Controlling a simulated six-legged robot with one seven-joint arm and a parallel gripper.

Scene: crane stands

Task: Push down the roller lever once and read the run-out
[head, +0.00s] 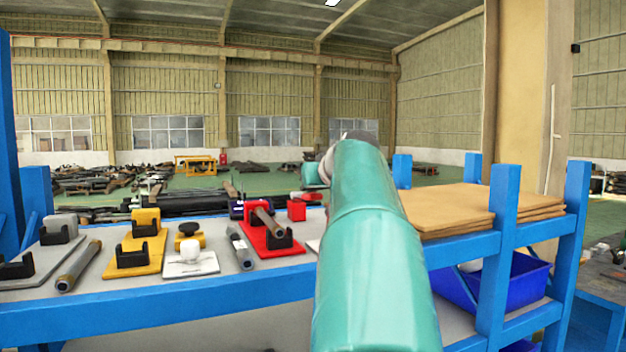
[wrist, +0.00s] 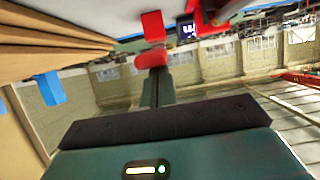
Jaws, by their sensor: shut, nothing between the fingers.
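The red roller lever (head: 306,196) shows just left of my teal arm in the head view, above a small red block (head: 296,210). The wrist view is upside down and shows the lever's rounded red end (wrist: 152,59) right at the tip of my gripper (wrist: 156,78). My fingers are shut and hold nothing; I cannot tell whether they touch the lever. The red stand (head: 262,236) carries a grey rod (head: 268,221) on black V-rests. A dark blue display (head: 237,208) stands behind it; it also shows in the wrist view (wrist: 187,30), its reading illegible. My arm hides the bench to the right.
Brown boards (head: 450,205) are stacked at the right, near blue posts (head: 503,210).

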